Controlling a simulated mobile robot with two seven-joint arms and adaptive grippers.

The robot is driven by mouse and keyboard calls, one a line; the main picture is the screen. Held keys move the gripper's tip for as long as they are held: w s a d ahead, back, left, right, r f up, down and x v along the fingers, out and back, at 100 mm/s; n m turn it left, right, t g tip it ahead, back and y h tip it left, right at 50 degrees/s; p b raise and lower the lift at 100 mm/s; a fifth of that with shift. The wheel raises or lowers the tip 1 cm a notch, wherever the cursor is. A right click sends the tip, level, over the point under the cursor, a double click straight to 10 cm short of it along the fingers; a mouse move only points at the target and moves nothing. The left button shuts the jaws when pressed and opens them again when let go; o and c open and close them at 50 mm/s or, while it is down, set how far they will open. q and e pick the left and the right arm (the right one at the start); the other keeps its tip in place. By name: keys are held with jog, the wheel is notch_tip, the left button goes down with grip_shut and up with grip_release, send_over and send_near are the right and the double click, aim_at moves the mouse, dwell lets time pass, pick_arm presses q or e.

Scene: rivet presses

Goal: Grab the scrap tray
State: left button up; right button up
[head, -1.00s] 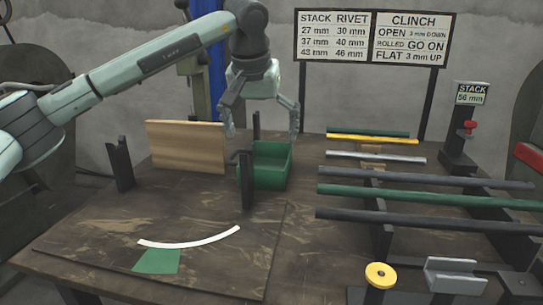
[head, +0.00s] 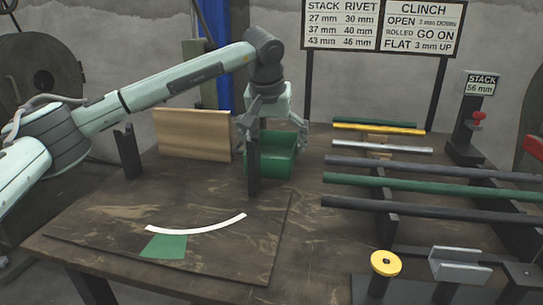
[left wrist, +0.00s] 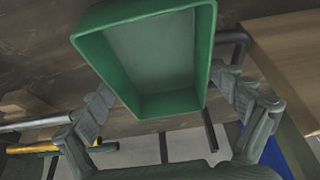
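The scrap tray, a green open-topped bin (head: 281,160), stands on the wooden table behind a dark upright post. My left gripper (head: 272,136) is above it, pointing down, with its fingers spread. In the left wrist view the tray (left wrist: 140,106) looks empty. There the fingers of my left gripper (left wrist: 163,84) lie on either side of the tray's near end; I cannot tell whether they touch it. The post hides part of the tray in the head view. My right gripper is not in view.
The dark post (head: 253,170) stands close in front of the tray. A wooden board (head: 192,134) stands upright to its left. Several rods (head: 430,184) lie on a rack to the right. A flat panel with a white arc (head: 200,229) lies in front.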

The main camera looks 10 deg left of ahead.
pick_arm(q)
jog(key=c, duration=0.9)
jog(key=shift+c, duration=0.7)
jog(key=shift+r, duration=0.15)
